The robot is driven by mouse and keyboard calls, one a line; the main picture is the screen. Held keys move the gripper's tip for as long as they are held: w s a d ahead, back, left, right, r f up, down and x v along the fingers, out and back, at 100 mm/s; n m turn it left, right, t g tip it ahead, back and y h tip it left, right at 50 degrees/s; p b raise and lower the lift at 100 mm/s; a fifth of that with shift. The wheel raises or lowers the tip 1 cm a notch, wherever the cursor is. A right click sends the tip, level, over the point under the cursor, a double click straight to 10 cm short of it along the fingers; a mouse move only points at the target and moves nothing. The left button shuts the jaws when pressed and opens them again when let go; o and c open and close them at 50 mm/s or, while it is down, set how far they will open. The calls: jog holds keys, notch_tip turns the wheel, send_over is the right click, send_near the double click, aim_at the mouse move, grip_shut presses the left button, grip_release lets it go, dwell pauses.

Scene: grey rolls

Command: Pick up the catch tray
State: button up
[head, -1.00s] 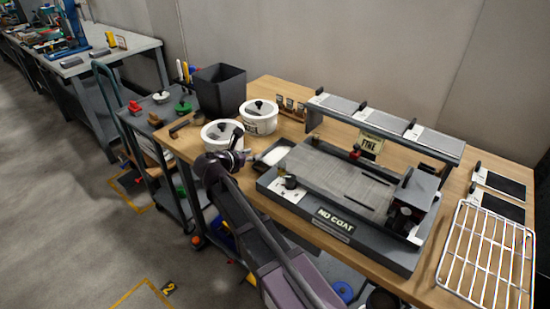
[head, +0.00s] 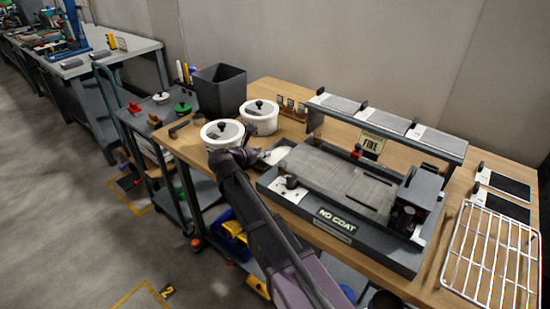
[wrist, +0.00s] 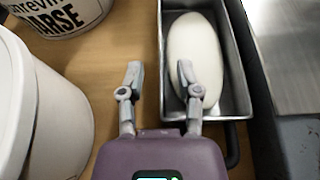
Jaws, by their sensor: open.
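The catch tray looks to be the narrow metal tray (wrist: 237,75) in the wrist view. It holds a smooth white oval mass. It lies on the wooden bench, left of the coating machine (head: 335,185). In the head view my wrist partly hides the tray (head: 283,145). My gripper (wrist: 159,72) is open and empty above the tray's left wall. Its left finger is over bare wood and its right finger is over the tray's inside, in front of the white mass. Whether the fingers reach below the rim I cannot tell.
White tubs (head: 262,118) (wrist: 62,12) stand behind and left of my gripper, one close to its left side. A dark bin (head: 219,90) is farther back. A wire rack (head: 490,255) lies at the right. Bare wood shows between the near tub and the tray.

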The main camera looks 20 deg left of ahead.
dwell(0.3)
grip_shut()
jog(key=shift+r, duration=0.15)
dwell(0.3)
notch_tip(320, 180, up, 3)
jog(key=p, duration=0.3)
jog(key=shift+r+p, duration=0.2)
jog(key=shift+p, duration=0.2)
jog(key=s+a, duration=0.4)
jog(key=s, duration=0.3)
jog(key=s+a+r+p, duration=0.1)
jog(key=s+a, duration=0.2)
jog(key=s, duration=0.4)
jog(key=shift+a+r, duration=0.15)
jog(key=shift+a, duration=0.25)
jog(key=shift+r, duration=0.15)
notch_tip(320, 180, up, 14)
jog(key=p, duration=1.5)
jog(key=shift+r, duration=0.2)
